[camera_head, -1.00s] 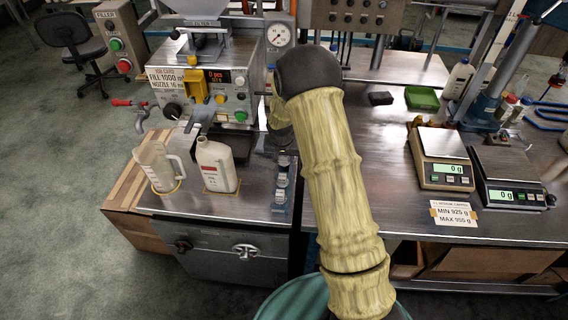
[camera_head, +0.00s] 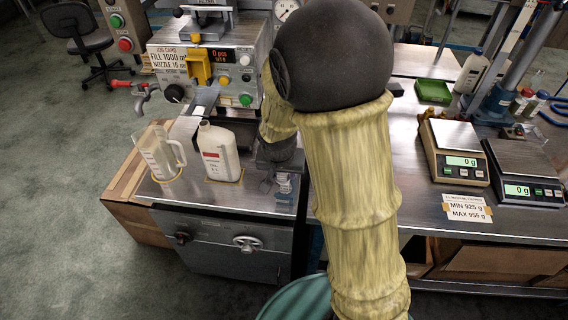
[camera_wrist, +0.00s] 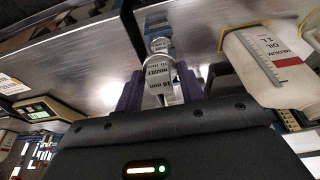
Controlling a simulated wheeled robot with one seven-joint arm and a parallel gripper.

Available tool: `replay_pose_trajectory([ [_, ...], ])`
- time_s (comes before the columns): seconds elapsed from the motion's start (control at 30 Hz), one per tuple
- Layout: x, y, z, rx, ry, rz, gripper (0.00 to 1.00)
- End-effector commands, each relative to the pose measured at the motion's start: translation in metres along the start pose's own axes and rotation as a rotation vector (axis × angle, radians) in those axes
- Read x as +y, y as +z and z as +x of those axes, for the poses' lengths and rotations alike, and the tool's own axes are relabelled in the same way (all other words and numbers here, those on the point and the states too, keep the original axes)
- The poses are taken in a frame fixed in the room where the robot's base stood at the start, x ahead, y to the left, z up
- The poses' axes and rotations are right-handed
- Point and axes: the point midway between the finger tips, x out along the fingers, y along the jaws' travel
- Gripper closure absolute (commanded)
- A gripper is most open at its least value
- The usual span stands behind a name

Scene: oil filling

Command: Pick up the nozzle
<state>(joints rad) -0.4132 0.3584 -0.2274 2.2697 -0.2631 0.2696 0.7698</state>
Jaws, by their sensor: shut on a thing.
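The nozzle (camera_wrist: 159,72) is a pale metal cylinder whose label, seen upside down, reads nozzle 16 mm. In the wrist view my gripper (camera_wrist: 161,84) has its two dark purple fingers on either side of the nozzle, shut on it. In the head view my gripper (camera_head: 268,182) is low over the right part of the filler's steel top, at the small nozzle rack (camera_head: 285,191). My arm hides part of this area, and I cannot tell whether the nozzle is clear of its seat.
A white oil bottle (camera_head: 219,152) and a clear jug (camera_head: 158,153) stand left of my gripper. The filling machine (camera_head: 222,65) rises behind. Two scales (camera_head: 456,168) (camera_head: 522,190) and a green tray (camera_head: 433,91) are on the right bench.

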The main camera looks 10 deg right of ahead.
Motion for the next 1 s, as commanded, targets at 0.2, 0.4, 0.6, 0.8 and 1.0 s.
replay_pose_trajectory([
  [0.2, 0.000, 0.017, -0.004, 0.000, -0.001, -0.002, 0.86],
  [0.4, 0.001, 0.022, -0.010, -0.038, 0.002, 0.003, 0.86],
  [0.6, 0.001, 0.029, -0.017, -0.090, 0.000, 0.002, 0.86],
  [0.8, 0.001, 0.043, -0.028, -0.189, 0.000, 0.004, 0.86],
  [1.0, 0.001, 0.056, -0.037, -0.280, 0.001, 0.002, 0.86],
])
